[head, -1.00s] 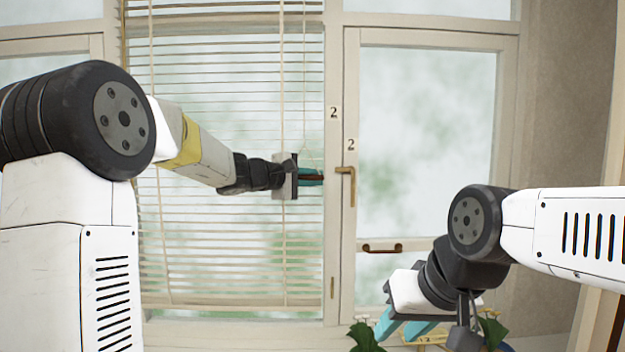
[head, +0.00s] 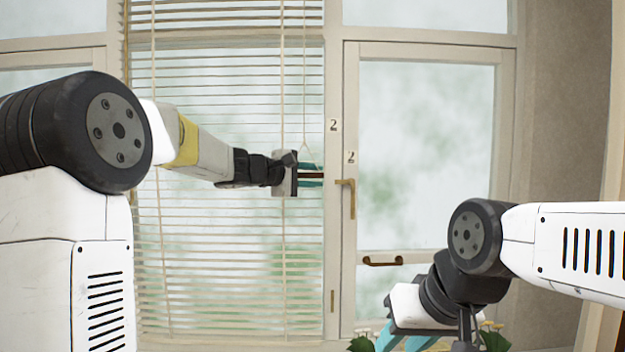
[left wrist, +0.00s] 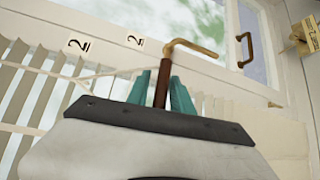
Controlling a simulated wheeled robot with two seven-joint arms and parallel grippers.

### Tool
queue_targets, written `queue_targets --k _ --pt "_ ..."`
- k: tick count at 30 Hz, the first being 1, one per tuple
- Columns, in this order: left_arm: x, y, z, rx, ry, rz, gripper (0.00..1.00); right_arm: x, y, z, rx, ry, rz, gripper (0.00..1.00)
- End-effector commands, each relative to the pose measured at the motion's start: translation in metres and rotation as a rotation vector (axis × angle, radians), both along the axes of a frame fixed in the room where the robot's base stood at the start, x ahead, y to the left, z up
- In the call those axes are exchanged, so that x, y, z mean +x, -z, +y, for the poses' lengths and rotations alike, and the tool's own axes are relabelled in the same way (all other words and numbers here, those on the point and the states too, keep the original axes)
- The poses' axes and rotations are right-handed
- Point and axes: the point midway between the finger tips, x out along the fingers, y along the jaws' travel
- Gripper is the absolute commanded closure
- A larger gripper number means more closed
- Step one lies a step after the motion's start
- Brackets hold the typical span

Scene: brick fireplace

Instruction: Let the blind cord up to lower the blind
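The slatted blind (head: 225,235) hangs over the left window, its lower edge near the bottom of the head view. My left gripper (head: 312,176) is beside the blind's right edge, left of the brass window handle. Its teal fingers are shut on a brown cord pull (left wrist: 162,84), which sticks out between them in the left wrist view. A thin pale cord (head: 304,150) runs from above down to the gripper. My right gripper (head: 403,341) is low at the right, its teal fingers apart and empty, partly cut off by the frame.
The brass window handle (head: 349,196) is close to the right of my left gripper; it also shows in the left wrist view (left wrist: 190,46). A brown pull handle (head: 382,261) is on the right window. Green plants (head: 493,341) stand below my right gripper.

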Motion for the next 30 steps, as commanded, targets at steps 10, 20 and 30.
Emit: queue_targets --k 10,20,30 --pt "-0.001 0.000 0.000 0.000 0.001 0.000 0.65 0.000 0.000 0.000 0.000 0.000 0.000 0.65" --pt "-0.033 -0.007 0.034 0.001 -0.002 -0.002 0.65 0.000 0.000 0.000 0.000 0.000 0.000 0.65" --pt "-0.054 -0.010 0.055 0.000 0.001 -0.001 0.65 0.000 0.000 0.000 0.000 0.000 0.000 0.65"
